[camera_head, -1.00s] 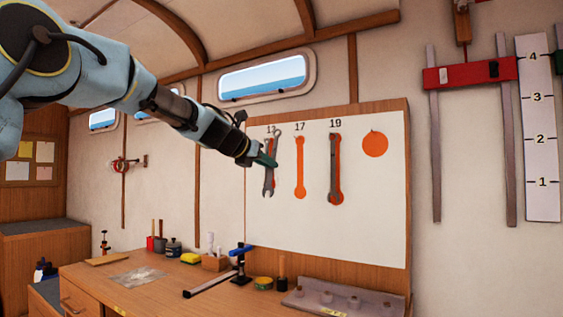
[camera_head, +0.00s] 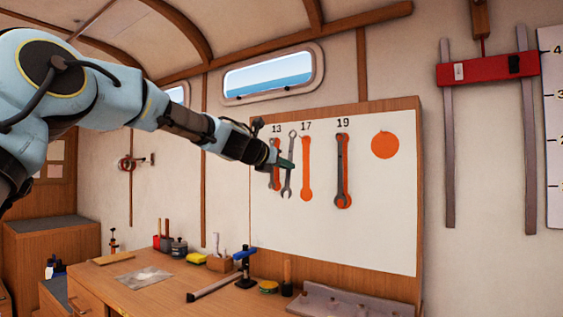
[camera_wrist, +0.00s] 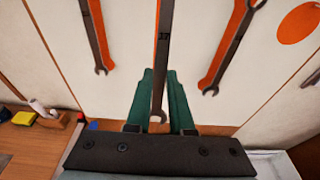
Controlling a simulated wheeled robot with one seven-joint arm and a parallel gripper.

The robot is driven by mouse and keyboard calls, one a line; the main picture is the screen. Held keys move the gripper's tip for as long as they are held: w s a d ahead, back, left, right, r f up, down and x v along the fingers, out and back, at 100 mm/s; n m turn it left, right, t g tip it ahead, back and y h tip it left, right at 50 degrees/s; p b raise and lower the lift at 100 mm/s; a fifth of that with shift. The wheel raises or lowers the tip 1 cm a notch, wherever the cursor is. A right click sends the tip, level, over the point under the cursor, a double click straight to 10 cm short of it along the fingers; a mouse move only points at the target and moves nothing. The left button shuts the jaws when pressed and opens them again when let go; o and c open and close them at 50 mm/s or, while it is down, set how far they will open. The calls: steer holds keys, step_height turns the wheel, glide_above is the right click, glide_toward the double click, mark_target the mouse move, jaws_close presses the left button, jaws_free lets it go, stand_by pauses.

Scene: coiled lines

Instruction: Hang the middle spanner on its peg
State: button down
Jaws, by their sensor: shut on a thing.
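My gripper (camera_head: 285,164) is shut on the middle spanner (camera_head: 289,170), a grey spanner hanging upright from the green fingers. In the head view it shows between the orange 13 and 17 outlines. The wrist view shows this spanner (camera_wrist: 163,60), marked 17, between my fingers (camera_wrist: 161,80), with a strip of the orange 17 outline (camera_wrist: 158,12) behind it. The 17 outline (camera_head: 306,175) looks bare in the head view. I cannot make out its peg, or the gap to the board.
The white board (camera_head: 375,225) also carries a spanner on the 13 outline (camera_head: 271,178) and one on the 19 outline (camera_head: 340,170), flanking the held one. An orange disc (camera_head: 385,145) is at right. The workbench (camera_head: 150,300) below holds tools and pots.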

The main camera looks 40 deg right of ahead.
steer(key=shift+r+p+x, duration=0.15)
steer(key=shift+p+x, duration=1)
steer(key=shift+x, duration=0.3)
steer(key=shift+r+p+x, duration=0.2)
steer(key=shift+p+x, duration=0.9)
steer(key=shift+x, duration=0.4)
steer(key=shift+d, duration=0.1)
steer(key=c, duration=0.7)
jaws_free()
steer(key=shift+f, duration=0.1)
steer(key=shift+b+v, duration=2.9)
steer(key=shift+v, duration=2.5)
